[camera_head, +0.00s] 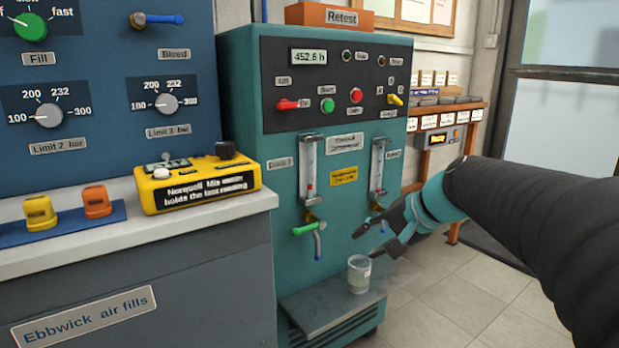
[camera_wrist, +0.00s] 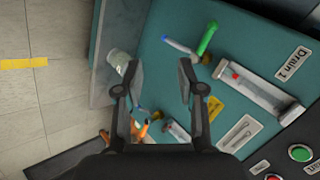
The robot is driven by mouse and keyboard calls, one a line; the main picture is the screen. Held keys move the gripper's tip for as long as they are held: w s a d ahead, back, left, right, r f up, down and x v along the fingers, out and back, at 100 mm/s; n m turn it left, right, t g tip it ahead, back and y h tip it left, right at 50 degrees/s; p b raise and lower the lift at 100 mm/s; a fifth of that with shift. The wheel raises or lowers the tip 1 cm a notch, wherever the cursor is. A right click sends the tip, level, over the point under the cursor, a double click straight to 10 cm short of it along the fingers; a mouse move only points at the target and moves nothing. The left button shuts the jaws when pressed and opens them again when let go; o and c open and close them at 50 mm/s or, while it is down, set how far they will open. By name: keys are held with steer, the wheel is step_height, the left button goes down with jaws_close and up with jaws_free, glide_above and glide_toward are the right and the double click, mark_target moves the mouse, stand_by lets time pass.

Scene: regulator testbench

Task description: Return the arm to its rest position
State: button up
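My gripper (camera_head: 364,241) is at the end of my dark sleeved arm, which reaches in from the right in the head view. Its fingers stand apart in front of the teal cabinet (camera_head: 245,150). In the wrist view my gripper (camera_wrist: 161,78) is open, with nothing between its fingers. A clear cup (camera_head: 359,274) stands upright on the cabinet's low shelf (camera_head: 318,312), just below the fingers. The cup (camera_wrist: 117,61) also shows beside the left finger in the wrist view.
A grey bench with a yellow meter (camera_head: 197,182) stands at left. Tiled floor (camera_head: 470,290) is open at lower right.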

steer(key=s+d+f+n+h+p, duration=0.1)
steer(key=s+n+h+p, duration=0.2)
steer(key=s, duration=0.9)
steer(key=s+d+f+n+h+p, duration=0.1)
steer(key=s+p, duration=0.4)
steer(key=s, duration=0.6)
steer(key=shift+s+d+f+n+g+h, duration=0.25)
steer(key=shift+s+d+n+g+h, duration=0.1)
steer(key=shift+d+n+h, duration=0.6)
steer(key=shift+a+h, duration=0.15)
steer(key=shift+h, duration=0.1)
